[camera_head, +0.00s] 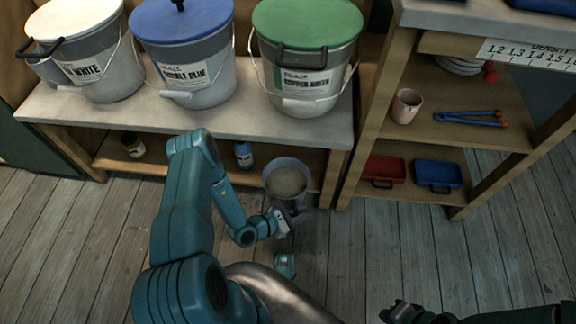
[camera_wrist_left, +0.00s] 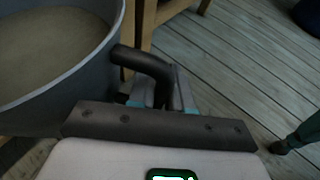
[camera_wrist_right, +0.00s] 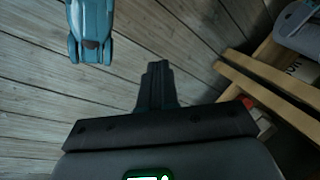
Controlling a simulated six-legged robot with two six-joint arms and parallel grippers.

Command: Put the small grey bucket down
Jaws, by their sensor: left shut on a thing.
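The small grey bucket (camera_head: 288,164) is in front of the low shelf in the head view, with pale grey-beige contents inside. It stands nearly upright with its open top toward the camera. Whether its base touches the floor cannot be told. My left gripper (camera_head: 283,222) is at the bucket's near side, shut on its dark handle (camera_wrist_left: 140,61). The bucket's wall (camera_wrist_left: 62,103) fills the left of the left wrist view, beside the jaws. My right gripper (camera_head: 400,311) is low at the right, away from the bucket. In the right wrist view its fingers (camera_wrist_right: 155,82) look together and empty.
Lidded white (camera_head: 90,80), blue (camera_head: 203,88) and green (camera_head: 300,80) buckets stand on the bench (camera_head: 120,113). Small bottles stand on the shelf below. A shelf unit (camera_head: 372,120) at the right holds a cup (camera_head: 405,108), tongs and red and blue trays. Plank floor (camera_head: 370,250) is free in front.

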